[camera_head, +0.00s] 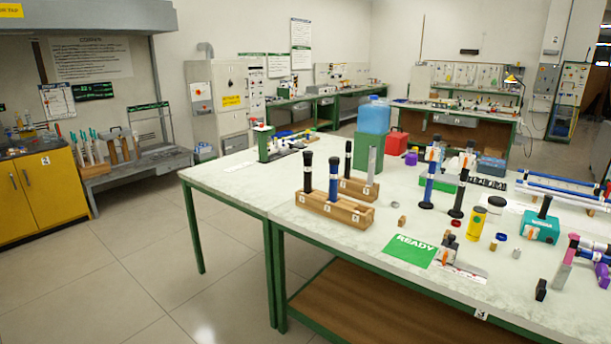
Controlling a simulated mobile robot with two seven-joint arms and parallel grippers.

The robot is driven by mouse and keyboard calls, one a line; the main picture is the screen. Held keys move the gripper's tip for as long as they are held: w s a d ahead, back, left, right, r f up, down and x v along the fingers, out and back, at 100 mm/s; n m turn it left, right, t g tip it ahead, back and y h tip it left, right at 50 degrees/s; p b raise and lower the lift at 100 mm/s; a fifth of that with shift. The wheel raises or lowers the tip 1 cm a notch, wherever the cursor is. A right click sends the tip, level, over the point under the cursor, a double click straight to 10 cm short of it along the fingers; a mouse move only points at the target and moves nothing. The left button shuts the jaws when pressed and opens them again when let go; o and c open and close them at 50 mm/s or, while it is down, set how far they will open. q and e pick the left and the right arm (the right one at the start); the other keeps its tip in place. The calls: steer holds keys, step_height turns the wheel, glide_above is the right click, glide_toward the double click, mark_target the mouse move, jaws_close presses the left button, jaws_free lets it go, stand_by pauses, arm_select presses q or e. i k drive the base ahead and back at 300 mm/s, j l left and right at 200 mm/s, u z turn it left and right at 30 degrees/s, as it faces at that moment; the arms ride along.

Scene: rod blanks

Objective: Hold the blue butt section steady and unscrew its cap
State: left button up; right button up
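A blue rod section (333,183) with black ends stands upright in a wooden rack (332,208) near the table's left front edge. A dark, mostly black rod (308,174) stands beside it in the same rack. A second blue rod section (428,184) stands upright on a black foot farther right, with a black rod (459,194) beside it. I cannot tell which blue piece is the butt section, nor make out a separate cap. Neither of my grippers is in view, and nothing is seen holding these pieces.
Small loose parts crowd the right side. Bare worktop lies left of the rack, and open floor beyond that.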

mark_target(334, 172)
steer(key=i+l+z, duration=0.15)
steer(key=z, duration=0.25)
steer(key=i+l+z, duration=0.1)
steer(key=i+z, duration=0.4)
steer(key=z, duration=0.25)
steer(key=u, duration=1.25)
steer(key=i, duration=0.35)
